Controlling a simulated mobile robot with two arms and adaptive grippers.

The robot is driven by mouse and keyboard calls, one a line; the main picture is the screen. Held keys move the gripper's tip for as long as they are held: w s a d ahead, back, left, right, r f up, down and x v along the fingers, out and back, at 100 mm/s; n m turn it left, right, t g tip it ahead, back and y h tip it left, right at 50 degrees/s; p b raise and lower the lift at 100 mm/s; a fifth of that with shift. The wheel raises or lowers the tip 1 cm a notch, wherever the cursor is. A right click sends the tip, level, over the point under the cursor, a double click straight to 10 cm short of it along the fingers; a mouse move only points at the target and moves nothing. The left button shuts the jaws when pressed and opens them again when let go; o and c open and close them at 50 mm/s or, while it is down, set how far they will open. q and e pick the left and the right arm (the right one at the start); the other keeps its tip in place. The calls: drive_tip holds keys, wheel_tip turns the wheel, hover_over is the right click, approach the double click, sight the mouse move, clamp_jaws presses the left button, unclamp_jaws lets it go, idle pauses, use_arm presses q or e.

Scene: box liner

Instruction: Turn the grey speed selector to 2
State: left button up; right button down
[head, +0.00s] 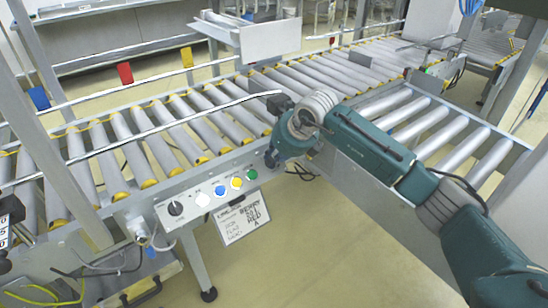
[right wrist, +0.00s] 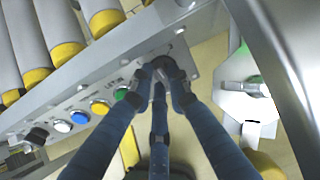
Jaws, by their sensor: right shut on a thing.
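My right gripper (head: 270,158) is at the right end of the control panel, just past the green button. In the right wrist view, its fingers (right wrist: 164,78) are closed around a dark grey knob (right wrist: 169,66), which appears to be the speed selector. The knob sits on a light plate (right wrist: 181,47) with small marks. The fingers cover most of the knob, so its pointer and setting cannot be read. In the head view the gripper and arm hide the selector. My left gripper is not in view.
The panel also has a black rotary knob (head: 175,208) and white (head: 202,199), blue (head: 219,190), yellow (head: 236,182) and green (head: 250,173) buttons. A written sign (head: 239,217) hangs below. The roller conveyor (head: 130,150) runs behind; open floor lies in front.

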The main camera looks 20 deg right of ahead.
drive_tip(key=c, duration=2)
unclamp_jaws()
drive_tip(key=shift+s+d+f, duration=0.15)
drive_tip(key=shift+s+f, duration=0.1)
drive_tip(key=shift+f, duration=0.25)
drive_tip(key=shift+c, duration=0.2)
drive_tip(key=o, duration=0.4)
drive_tip(key=shift+s+d+r, duration=0.1)
drive_tip(key=shift+r, duration=0.05)
drive_tip(key=shift+r, duration=0.5)
drive_tip(key=v, duration=1.1)
drive_tip(key=shift+s, duration=0.1)
